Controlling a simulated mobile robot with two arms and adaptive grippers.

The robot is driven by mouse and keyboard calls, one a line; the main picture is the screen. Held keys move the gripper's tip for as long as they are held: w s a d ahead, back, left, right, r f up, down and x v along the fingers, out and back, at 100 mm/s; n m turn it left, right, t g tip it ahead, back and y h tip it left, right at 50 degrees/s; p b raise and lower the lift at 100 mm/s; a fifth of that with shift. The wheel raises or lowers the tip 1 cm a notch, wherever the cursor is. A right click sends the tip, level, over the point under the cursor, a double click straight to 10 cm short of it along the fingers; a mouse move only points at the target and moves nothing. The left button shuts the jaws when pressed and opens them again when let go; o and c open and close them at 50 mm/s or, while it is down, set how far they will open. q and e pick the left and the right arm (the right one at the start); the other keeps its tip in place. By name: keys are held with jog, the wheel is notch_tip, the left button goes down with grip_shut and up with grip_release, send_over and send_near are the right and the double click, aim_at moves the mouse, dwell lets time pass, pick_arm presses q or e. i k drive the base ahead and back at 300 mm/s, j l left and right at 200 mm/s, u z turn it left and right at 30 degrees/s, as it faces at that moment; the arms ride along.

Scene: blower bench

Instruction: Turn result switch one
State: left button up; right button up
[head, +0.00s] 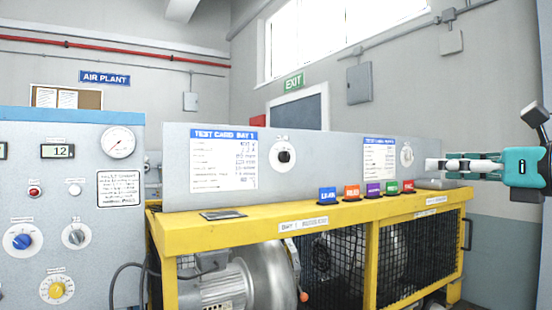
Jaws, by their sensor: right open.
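A rotary switch with a black knob (284,157) sits on a round white dial on the grey back panel, right of the card headed TEST CARD BAY 1 (223,163). Its small label is too blurred to read. A second rotary switch (406,156) with a pale dial is further right, beside another test card (378,158). My right gripper (436,164) comes in from the right edge, teal with pale fingers pointing left. It is open and empty, close to the second switch in the picture and well right of the black knob. My left gripper is not in view.
A yellow bench (260,231) with mesh guards runs below the panel. Several coloured labelled blocks (352,191) stand on its top, and a dark flat plate (222,214) lies at left. A blue-grey cabinet (72,215) with knobs and a gauge (118,142) stands left.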

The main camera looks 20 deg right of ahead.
aim_at(284, 156)
jog(key=i+j, duration=0.15)
jog(key=i, duration=0.95)
